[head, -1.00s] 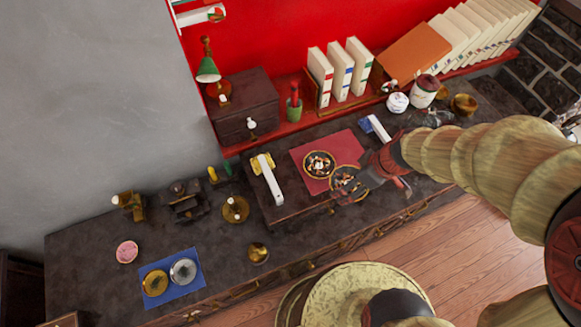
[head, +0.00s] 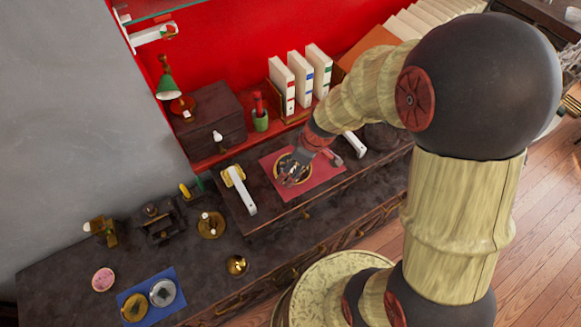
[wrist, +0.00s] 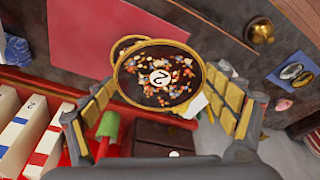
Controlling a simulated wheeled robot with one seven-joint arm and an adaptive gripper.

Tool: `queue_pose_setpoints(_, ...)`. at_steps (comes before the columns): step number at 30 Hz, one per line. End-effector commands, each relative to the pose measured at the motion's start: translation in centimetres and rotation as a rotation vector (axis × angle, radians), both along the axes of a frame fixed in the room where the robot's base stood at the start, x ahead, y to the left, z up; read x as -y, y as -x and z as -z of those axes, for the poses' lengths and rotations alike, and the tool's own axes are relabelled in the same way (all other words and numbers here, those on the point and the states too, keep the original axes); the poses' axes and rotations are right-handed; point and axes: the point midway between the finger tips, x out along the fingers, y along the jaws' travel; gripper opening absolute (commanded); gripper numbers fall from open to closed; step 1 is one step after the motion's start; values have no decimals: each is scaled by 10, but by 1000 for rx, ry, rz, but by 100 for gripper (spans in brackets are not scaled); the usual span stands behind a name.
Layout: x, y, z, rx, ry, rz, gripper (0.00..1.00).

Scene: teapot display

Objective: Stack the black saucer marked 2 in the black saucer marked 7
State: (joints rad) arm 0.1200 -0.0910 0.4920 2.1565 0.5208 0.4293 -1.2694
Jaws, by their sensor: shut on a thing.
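The black saucer marked 2 (wrist: 160,82) has a gold rim and a coloured speckled face with a white disc. In the wrist view my gripper (wrist: 162,97) is shut on it. A second gold rim, of the black saucer marked 7 (wrist: 124,44), peeks out behind its upper left edge; its number is hidden. In the head view my gripper (head: 296,172) is over the saucers on the red mat (head: 318,187), and the two overlap there. I cannot tell whether the held saucer touches the lower one.
A white-armed holder (head: 241,192) stands left of the mat and another white piece (head: 354,144) right of it. White books (head: 300,78) and a dark chest (head: 209,125) are behind. A blue mat (head: 138,290) with two dishes lies at lower left.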

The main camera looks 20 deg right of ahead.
Motion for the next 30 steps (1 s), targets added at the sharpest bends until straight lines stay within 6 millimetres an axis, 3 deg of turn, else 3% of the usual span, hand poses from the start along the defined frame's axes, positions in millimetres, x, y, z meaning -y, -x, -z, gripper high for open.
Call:
queue_pose_setpoints(6,5,-33,34,-4,0,0,59)
queue_pose_setpoints(12,7,-52,55,-1,0,0,59)
queue_pose_setpoints(17,8,-58,62,0,0,1,59)
queue_pose_setpoints(24,9,-61,93,-1,0,0,59)
queue_pose_setpoints(30,9,-61,95,2,0,-1,59)
